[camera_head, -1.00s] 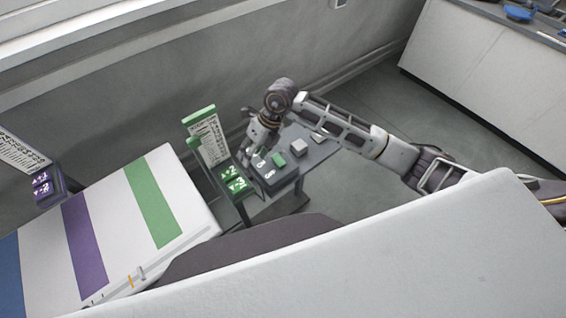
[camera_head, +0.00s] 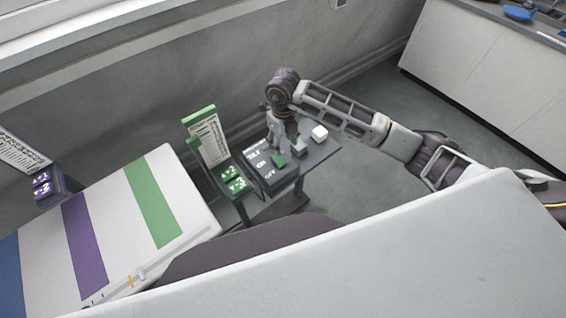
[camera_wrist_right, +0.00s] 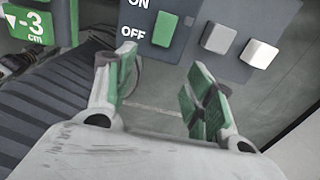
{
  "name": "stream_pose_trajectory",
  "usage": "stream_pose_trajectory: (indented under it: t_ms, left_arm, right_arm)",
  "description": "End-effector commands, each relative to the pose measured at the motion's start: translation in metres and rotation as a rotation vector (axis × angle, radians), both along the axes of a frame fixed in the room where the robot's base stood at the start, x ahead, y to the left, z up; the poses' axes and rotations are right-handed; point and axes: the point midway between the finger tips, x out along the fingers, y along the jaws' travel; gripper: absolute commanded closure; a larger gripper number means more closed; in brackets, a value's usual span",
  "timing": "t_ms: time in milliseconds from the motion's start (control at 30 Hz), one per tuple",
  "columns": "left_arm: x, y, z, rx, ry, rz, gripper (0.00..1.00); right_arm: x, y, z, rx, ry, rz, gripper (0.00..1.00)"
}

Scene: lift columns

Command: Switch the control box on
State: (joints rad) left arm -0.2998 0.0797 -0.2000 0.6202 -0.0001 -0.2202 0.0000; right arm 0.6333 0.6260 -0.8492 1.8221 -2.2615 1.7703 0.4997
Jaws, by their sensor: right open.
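The control box (camera_head: 261,179) is a dark grey panel on a stand at the middle of the head view, with white ON and OFF lettering on it. Its green switch (camera_head: 279,161) sits beside the lettering. In the right wrist view the green switch (camera_wrist_right: 165,29) is at the top, level with the OFF label; its tilt is unclear. My right gripper (camera_head: 279,148) is over the box, close to the switch. In the right wrist view its green-padded fingers (camera_wrist_right: 154,66) are spread and empty, with the switch beyond them. I cannot tell contact. My left gripper is not in view.
A grey block (camera_head: 297,150) and a white block (camera_head: 319,132) sit on the panel right of the switch. Green height buttons (camera_head: 234,185) and an upright sign (camera_head: 208,140) stand left. A striped white table (camera_head: 190,205) and a white surface in front border the area.

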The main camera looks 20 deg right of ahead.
Motion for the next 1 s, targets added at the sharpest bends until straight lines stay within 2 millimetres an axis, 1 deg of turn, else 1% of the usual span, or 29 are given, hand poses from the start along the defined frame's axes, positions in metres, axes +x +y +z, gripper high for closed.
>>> stream_pose_trajectory:
  t_ms: [267, 900, 1000]
  left_arm:
    - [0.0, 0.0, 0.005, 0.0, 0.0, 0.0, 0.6]
    - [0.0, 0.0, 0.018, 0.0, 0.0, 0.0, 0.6]
    - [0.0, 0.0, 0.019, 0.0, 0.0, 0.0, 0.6]
  right_arm:
    - [-0.001, 0.001, -0.023, 0.001, 0.003, -0.001, 0.46]
    - [-0.001, 0.001, -0.106, 0.002, 0.002, 0.0, 0.46]
    - [-0.001, 0.001, -0.117, 0.002, 0.002, -0.001, 0.46]
